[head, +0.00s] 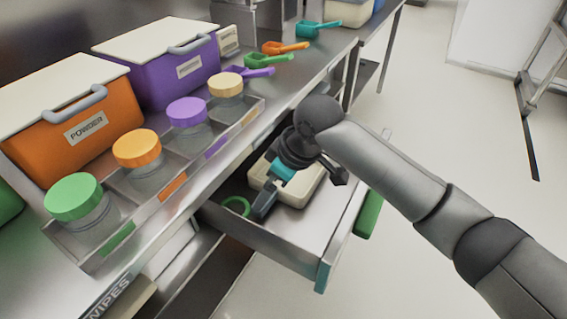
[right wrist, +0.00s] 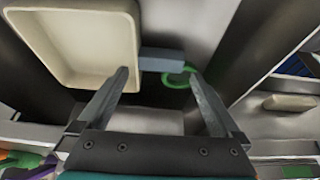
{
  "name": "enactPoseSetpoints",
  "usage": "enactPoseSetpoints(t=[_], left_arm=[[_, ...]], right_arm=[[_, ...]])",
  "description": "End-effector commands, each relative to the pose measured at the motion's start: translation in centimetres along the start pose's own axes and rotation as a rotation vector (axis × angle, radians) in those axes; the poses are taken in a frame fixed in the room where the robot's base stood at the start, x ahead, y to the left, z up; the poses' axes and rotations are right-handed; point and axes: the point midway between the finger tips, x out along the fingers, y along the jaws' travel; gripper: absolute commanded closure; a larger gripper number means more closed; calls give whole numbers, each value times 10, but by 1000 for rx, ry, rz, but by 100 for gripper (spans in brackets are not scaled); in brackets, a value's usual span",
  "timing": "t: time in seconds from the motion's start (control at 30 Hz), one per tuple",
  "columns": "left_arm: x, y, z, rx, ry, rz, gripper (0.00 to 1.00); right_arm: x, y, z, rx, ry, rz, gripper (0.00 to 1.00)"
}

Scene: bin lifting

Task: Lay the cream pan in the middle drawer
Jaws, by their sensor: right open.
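The cream pan (head: 302,187) lies in the open drawer (head: 318,232) below the counter, partly covered by my right gripper and wrist. In the right wrist view the pan (right wrist: 82,40) is at the upper left, with a grey-blue handle (right wrist: 160,61) that runs right to a green ring (right wrist: 176,80). The ring also shows in the head view (head: 237,206). My right gripper (right wrist: 160,77) is open, with its fingertips on either side of the handle, apart from it as far as I can see. My left gripper is not in view.
The counter above holds a rack of lidded jars (head: 137,150), an orange bin (head: 75,125), a purple bin (head: 160,65) and several coloured scoops (head: 268,72). The drawer has a green front handle (head: 369,214).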

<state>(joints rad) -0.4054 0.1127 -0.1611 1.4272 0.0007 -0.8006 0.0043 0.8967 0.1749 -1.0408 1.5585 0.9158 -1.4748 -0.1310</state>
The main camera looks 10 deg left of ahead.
Motion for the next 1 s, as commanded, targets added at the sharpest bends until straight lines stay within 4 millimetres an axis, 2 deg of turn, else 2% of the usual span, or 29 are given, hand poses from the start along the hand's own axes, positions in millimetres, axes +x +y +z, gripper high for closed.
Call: enactPoseSetpoints(t=[0.5,0.7,1.0], left_arm=[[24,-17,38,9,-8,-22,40],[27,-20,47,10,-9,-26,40],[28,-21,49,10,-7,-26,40]], right_arm=[[-56,0,-1,0,0,0,0],[-66,0,0,1,-1,1,0],[-68,0,0,1,-1,0,0]])
